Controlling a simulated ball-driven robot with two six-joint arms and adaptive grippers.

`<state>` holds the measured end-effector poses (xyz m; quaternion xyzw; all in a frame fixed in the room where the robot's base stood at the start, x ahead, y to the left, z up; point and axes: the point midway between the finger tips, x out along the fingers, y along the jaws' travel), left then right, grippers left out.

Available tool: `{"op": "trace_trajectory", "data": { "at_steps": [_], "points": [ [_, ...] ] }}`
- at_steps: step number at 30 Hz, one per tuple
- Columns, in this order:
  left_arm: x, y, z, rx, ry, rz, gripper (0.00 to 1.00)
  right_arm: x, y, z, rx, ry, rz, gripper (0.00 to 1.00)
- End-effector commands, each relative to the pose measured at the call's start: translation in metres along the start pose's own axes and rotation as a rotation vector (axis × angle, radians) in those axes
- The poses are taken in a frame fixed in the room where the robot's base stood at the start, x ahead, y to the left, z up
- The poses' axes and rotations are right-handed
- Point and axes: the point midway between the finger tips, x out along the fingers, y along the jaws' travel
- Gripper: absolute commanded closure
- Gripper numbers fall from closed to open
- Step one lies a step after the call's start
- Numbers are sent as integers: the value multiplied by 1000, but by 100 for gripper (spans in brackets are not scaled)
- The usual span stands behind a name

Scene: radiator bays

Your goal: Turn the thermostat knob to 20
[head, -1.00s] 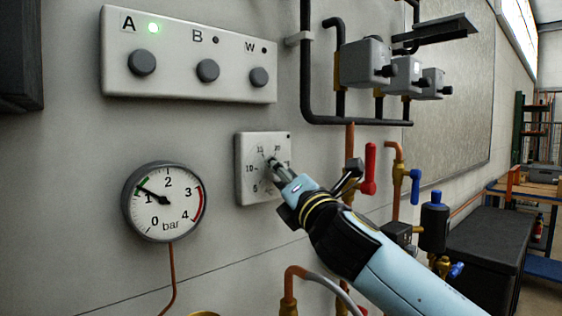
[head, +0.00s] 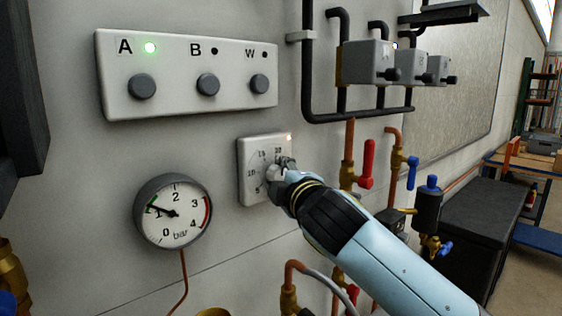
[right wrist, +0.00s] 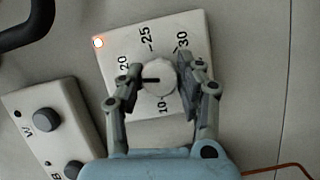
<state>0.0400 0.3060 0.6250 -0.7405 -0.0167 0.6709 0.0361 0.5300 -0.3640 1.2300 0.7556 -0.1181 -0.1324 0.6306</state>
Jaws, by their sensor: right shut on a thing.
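The thermostat (head: 250,192) is a white wall plate with a number scale and a lit orange lamp at its upper right corner. My right gripper (head: 279,170) is at its dial, with both fingers closed around the knob. In the right wrist view, the round white knob (right wrist: 160,75) sits between the two fingertips (right wrist: 165,77). Its black pointer mark points left in that picture, a little to the 10 side of the 20 label. The 20, 25, 30 and 10 labels show; 15 is hidden there by a finger. My left gripper is out of view.
A pressure gauge (head: 173,211) hangs left of the thermostat. A button panel (head: 186,103) with lamp A lit green is above. Copper pipes with a red lever (head: 367,165) and a blue lever (head: 412,174) stand close to the right, beside my right arm.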

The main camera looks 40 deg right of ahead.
Motion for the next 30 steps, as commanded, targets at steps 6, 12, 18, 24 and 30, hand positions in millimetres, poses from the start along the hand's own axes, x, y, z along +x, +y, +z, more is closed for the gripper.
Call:
{"op": "trace_trajectory", "data": {
  "at_steps": [6,12,18,24,30],
  "points": [
    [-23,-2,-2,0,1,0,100,0,4,0,137,-3,-58,96],
    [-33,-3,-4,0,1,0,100,0,2,0,220,-6,-92,96],
    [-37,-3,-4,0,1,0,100,0,1,0,262,-6,-109,96],
    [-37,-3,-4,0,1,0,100,0,0,1,272,-6,-114,96],
    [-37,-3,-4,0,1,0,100,0,0,1,272,-6,-114,96]
  ]
}}
